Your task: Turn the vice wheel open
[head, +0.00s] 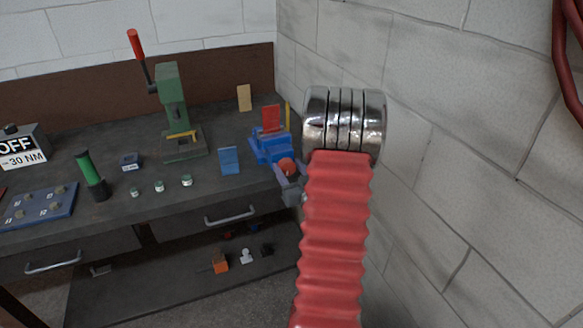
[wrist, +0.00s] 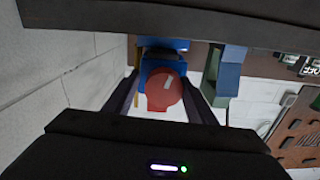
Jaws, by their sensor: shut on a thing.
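The blue vice (head: 268,148) stands at the right end of the bench, with its red round wheel (head: 287,167) facing the front. My gripper (head: 289,184) is at the wheel, partly hidden behind my red ribbed arm. In the wrist view, the wheel (wrist: 165,91) is a red disc with a pale mark, in front of the blue vice body (wrist: 163,62). The two dark fingers of my gripper (wrist: 162,98) lie on either side of the wheel and are shut on it. The exact contact points are hard to see.
A green press (head: 170,95) with a red-tipped lever stands left of the vice. A brick wall (head: 450,190) rises close on the right.

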